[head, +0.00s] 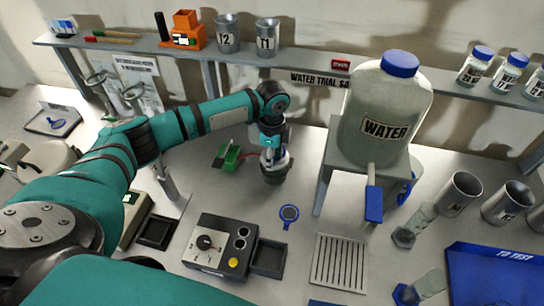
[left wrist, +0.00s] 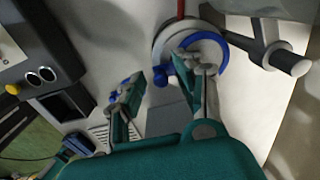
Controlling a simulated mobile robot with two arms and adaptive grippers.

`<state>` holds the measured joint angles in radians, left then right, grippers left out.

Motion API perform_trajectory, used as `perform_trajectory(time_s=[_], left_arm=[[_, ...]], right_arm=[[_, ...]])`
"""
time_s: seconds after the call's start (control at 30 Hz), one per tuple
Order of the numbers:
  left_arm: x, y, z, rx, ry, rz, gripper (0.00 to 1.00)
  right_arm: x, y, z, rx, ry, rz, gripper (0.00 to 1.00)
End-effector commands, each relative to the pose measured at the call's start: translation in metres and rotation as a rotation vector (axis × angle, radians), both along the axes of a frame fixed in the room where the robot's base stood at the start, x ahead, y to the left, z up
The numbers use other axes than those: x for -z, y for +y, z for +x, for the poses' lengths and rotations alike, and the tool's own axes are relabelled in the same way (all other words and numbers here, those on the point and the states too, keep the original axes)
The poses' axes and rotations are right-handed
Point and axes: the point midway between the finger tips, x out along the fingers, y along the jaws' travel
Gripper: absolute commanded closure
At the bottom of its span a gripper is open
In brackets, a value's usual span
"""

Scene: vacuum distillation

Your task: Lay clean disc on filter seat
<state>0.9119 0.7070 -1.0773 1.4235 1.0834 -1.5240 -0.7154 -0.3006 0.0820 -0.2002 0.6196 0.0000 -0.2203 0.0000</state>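My left gripper (head: 272,140) is over a round grey filter seat (head: 276,176) in the middle of the bench. In the left wrist view its fingers (left wrist: 168,98) stand apart with a gap between them. A blue ring with a small tab (left wrist: 222,43) lies at the round seat (left wrist: 165,38), partly hidden by the right-hand finger. I cannot tell whether that finger touches it or whether the ring lies flat. A blue-rimmed disc with a handle (head: 289,213) lies on the bench in front of the seat.
A green clamp-like block (head: 228,156) stands left of the seat. A black control box (head: 222,246) stands in front, beside a slotted grille (head: 341,262). A WATER tank (head: 385,108) on a stand is to the right.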

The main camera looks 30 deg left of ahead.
Motion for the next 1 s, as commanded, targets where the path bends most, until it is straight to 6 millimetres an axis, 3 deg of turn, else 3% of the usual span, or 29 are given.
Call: perform_trajectory(time_s=[0.27, 0.7, 1.0], left_arm=[[-0.015, 0.0, 0.001, 0.0, -0.004, -0.001, 0.66], [-0.102, -0.001, 0.001, 0.0, -0.004, -0.001, 0.66], [-0.123, 0.0, 0.0, 0.0, 0.0, -0.001, 0.66]], right_arm=[[0.006, 0.002, 0.0, 0.001, -0.001, 0.002, 0.66], [0.034, 0.004, 0.001, 0.002, -0.001, 0.004, 0.66], [0.037, 0.003, 0.001, 0.002, -0.001, 0.004, 0.66]])
